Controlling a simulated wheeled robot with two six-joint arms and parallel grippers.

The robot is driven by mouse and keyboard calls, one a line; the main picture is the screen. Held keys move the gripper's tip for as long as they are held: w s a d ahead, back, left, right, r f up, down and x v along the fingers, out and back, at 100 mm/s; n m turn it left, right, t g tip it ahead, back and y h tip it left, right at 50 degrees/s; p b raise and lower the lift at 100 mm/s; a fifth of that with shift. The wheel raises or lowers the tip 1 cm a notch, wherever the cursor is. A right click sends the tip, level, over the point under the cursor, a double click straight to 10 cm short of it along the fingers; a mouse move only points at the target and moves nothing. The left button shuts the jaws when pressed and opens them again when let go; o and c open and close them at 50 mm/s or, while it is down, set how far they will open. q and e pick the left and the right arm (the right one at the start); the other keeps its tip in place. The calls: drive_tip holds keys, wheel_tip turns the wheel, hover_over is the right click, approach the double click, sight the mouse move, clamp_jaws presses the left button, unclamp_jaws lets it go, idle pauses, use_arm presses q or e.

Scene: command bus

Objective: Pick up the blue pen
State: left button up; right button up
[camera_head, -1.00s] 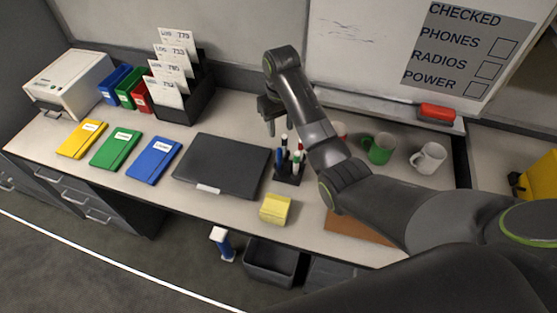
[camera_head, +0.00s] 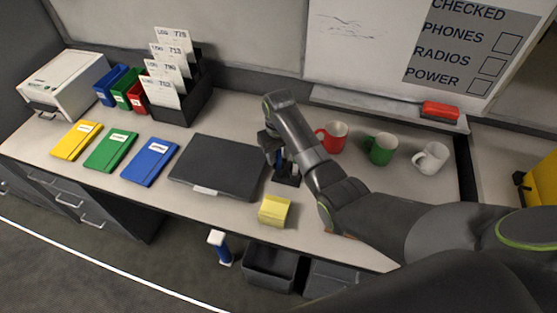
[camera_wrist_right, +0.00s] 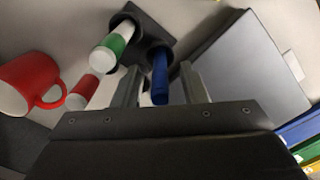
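The blue pen (camera_wrist_right: 160,75) stands in the dark pen holder (camera_wrist_right: 152,24) on the desk. My right gripper (camera_wrist_right: 162,84) is open, with one finger on each side of the blue pen; I see a gap to each finger. In the head view the right gripper (camera_head: 271,146) is low over the pen holder (camera_head: 287,178), and the blue pen (camera_head: 279,161) shows just below it. A green-and-white marker (camera_wrist_right: 112,46) and a red-and-white marker (camera_wrist_right: 84,90) stand close beside the left finger. My left gripper is not in view.
A closed dark laptop (camera_head: 217,166) lies left of the holder. A yellow note block (camera_head: 274,210) is in front. A red mug (camera_head: 332,137), a green mug (camera_head: 381,148) and a white mug (camera_head: 431,157) stand to the right. The arm hides part of the desk.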

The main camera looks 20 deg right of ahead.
sight(278, 160)
wheel_tip(278, 160, down, 3)
drive_tip(key=shift+r, duration=0.15)
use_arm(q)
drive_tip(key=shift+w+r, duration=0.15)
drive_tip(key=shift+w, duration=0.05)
use_arm(e)
clamp_jaws()
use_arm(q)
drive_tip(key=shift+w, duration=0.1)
